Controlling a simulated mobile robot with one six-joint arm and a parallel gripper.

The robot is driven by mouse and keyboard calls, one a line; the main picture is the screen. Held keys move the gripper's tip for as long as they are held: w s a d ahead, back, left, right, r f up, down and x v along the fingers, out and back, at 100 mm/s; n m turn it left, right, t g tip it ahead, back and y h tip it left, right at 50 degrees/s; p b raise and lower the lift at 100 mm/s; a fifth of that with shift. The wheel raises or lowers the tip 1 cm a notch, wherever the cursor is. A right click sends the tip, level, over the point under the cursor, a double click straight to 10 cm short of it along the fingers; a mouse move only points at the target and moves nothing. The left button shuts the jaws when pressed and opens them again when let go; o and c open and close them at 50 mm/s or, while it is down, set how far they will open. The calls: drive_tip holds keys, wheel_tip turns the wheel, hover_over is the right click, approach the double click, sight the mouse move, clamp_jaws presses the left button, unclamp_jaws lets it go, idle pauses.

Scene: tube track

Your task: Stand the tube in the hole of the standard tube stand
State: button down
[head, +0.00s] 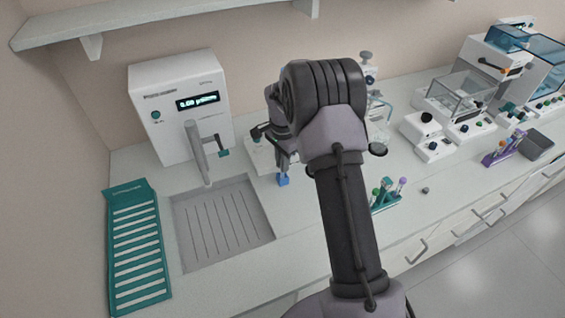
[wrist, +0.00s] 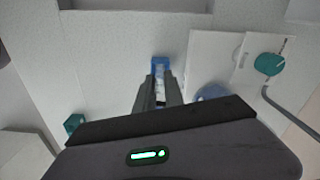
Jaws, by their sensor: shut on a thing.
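My gripper (head: 284,166) points down over the counter just right of the sink. In the wrist view its two dark fingers (wrist: 159,95) are shut on a narrow, pale tube (wrist: 159,88), which is mostly hidden between them. A small blue block (head: 283,180), which looks like the tube stand, is right at the fingertips. It also shows in the wrist view (wrist: 160,62), directly beyond the tube. I cannot tell whether the tube's lower end is inside its hole or only above or in front of it.
A sink (head: 222,222) lies to the left, with a teal slotted rack (head: 137,245) beyond it. A white dispenser (head: 180,105) stands behind. A teal rack with tubes (head: 386,197) is to the right, partly behind my arm. A white device base (wrist: 212,62) is close beside the fingers.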

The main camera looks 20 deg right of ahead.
drive_tip(key=shift+f+b, duration=0.35)
drive_tip(key=shift+f, duration=0.05)
drive_tip(key=c, duration=1.3)
unclamp_jaws()
drive_tip(key=shift+c, duration=0.2)
wheel_tip(320, 180, up, 18)
drive_tip(key=p, duration=0.4)
drive_tip(key=shift+f, duration=0.25)
